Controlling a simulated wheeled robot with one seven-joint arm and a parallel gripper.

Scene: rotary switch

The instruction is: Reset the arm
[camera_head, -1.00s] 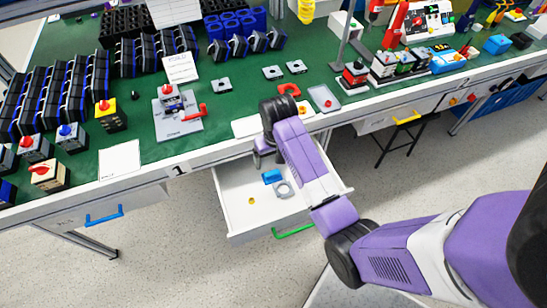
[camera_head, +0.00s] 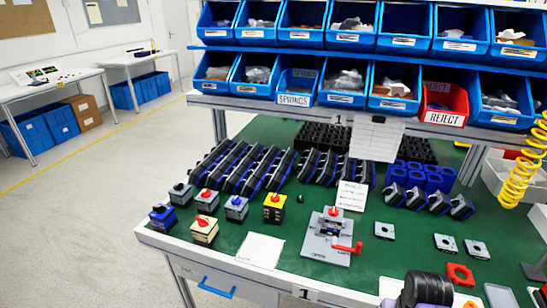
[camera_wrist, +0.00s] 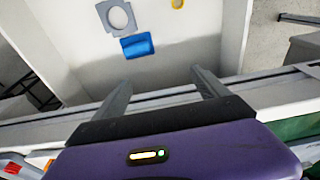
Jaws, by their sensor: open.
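My gripper (camera_wrist: 160,78) shows in the wrist view, with its two fingers apart and nothing between them. It is over the front edge of the bench, pointing toward an open white drawer (camera_wrist: 200,58).
On the green bench (camera_head: 385,258) stand a grey fixture with a red handle (camera_head: 328,240), several switch boxes (camera_head: 236,208) and a red square part (camera_head: 459,274). Blue bins (camera_head: 355,25) and a red reject bin (camera_head: 444,103) sit on shelves behind. Open floor lies at the left.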

